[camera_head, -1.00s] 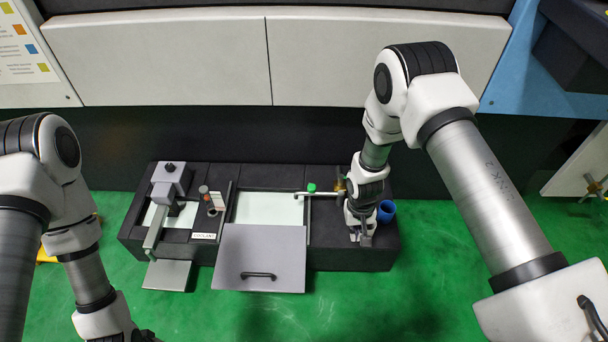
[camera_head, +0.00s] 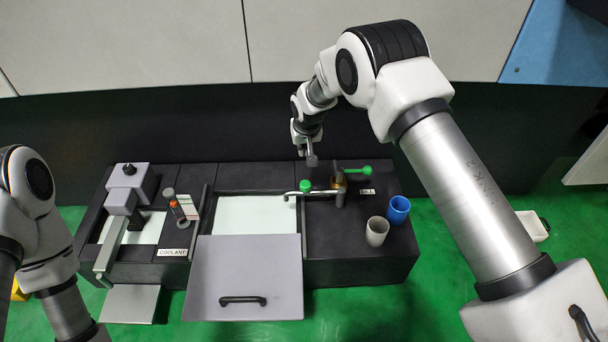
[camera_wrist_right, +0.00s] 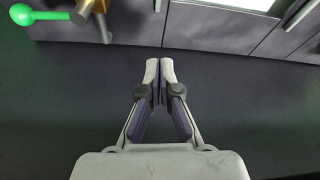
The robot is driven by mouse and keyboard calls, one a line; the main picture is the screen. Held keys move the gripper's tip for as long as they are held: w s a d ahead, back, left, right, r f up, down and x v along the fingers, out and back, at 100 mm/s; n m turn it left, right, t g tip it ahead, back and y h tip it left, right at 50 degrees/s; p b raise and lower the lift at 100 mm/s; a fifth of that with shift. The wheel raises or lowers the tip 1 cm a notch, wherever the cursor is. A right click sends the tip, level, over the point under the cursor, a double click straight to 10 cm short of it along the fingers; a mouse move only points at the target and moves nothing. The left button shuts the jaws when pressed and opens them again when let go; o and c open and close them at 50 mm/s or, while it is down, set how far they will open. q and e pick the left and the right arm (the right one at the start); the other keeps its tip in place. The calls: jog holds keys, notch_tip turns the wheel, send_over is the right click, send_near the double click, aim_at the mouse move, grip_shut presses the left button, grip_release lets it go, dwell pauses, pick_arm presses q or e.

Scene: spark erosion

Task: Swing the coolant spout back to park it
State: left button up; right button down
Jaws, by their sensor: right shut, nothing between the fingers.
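The coolant spout (camera_head: 318,192) is a thin silver pipe with a green knob (camera_head: 305,185) on it. It runs left from a brass valve body (camera_head: 339,184), and its tip lies over the right edge of the pale tank opening (camera_head: 255,214). A green-ended lever (camera_head: 357,170) points right from the valve. My right gripper (camera_head: 311,161) is shut and empty, behind the spout and apart from it. In the right wrist view its fingertips (camera_wrist_right: 159,64) meet over dark surface, and the green lever (camera_wrist_right: 45,16) and brass part show at upper left. My left gripper is out of frame.
A beige cup (camera_head: 376,231) and a blue cup (camera_head: 398,209) stand on the deck's right end. A grey panel with a handle (camera_head: 243,278) lies in front of the tank. A grey machine head (camera_head: 128,188) and a COOLANT label (camera_head: 172,252) are at left. A dark wall rises behind.

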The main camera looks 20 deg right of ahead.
notch_tip(320, 180, down, 10)
jog(key=b, duration=0.5)
jog(key=shift+s+r, duration=0.25)
jog(key=shift+s, duration=0.15)
